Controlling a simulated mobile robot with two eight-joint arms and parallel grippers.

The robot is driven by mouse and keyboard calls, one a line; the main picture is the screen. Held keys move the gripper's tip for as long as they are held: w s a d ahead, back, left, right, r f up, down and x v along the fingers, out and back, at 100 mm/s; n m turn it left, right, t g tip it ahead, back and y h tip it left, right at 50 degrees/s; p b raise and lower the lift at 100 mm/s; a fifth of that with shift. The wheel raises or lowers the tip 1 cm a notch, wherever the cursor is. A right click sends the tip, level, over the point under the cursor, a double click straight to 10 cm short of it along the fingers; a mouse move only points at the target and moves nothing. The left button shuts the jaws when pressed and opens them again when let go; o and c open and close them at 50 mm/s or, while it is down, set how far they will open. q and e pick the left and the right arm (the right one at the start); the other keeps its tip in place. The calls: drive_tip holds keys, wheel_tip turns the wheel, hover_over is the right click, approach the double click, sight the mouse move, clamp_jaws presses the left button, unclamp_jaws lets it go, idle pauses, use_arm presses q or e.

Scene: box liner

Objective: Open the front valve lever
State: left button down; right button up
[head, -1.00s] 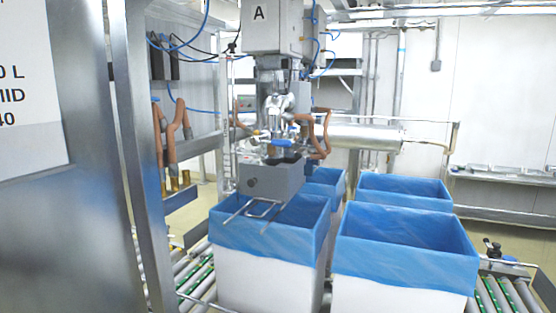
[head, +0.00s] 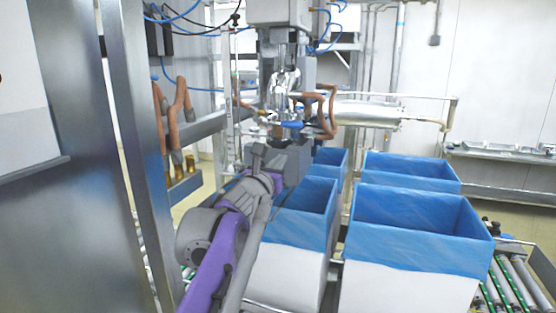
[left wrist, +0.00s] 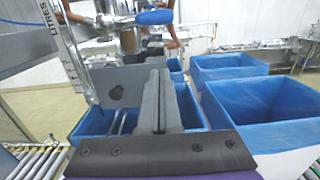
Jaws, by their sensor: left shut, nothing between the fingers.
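The valve with a blue lever handle (head: 289,125) sits on the filling machine, above a grey block (head: 293,165). In the left wrist view the blue handle (left wrist: 155,17) shows at the top, with bright metal fittings beside it. My left gripper (head: 258,152) reaches up in front of the grey block, a little below and left of the blue handle, and appears apart from it. In the left wrist view its fingers (left wrist: 158,78) are together and empty, covering part of the grey block (left wrist: 108,86). My right gripper is not in view.
Several boxes with blue liners stand below and to the right, one with its rim (head: 420,195) near the front. A metal post (head: 140,150) and panel stand close at left. Brown hoses (head: 328,112) hang beside the valve. Roller conveyors (head: 507,285) run below.

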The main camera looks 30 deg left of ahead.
sight(284, 121)
use_arm(q)
drive_tip(key=w+a+r+p, duration=0.1)
drive_tip(key=w+r, duration=0.3)
drive_tip(key=w, duration=0.3)
drive_tip(key=shift+w+a, duration=0.15)
drive_tip(key=shift+a, duration=0.25)
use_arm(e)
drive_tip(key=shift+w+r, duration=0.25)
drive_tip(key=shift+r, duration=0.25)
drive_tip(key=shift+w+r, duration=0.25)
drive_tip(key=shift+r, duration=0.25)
use_arm(q)
drive_tip(key=shift+r, duration=0.1)
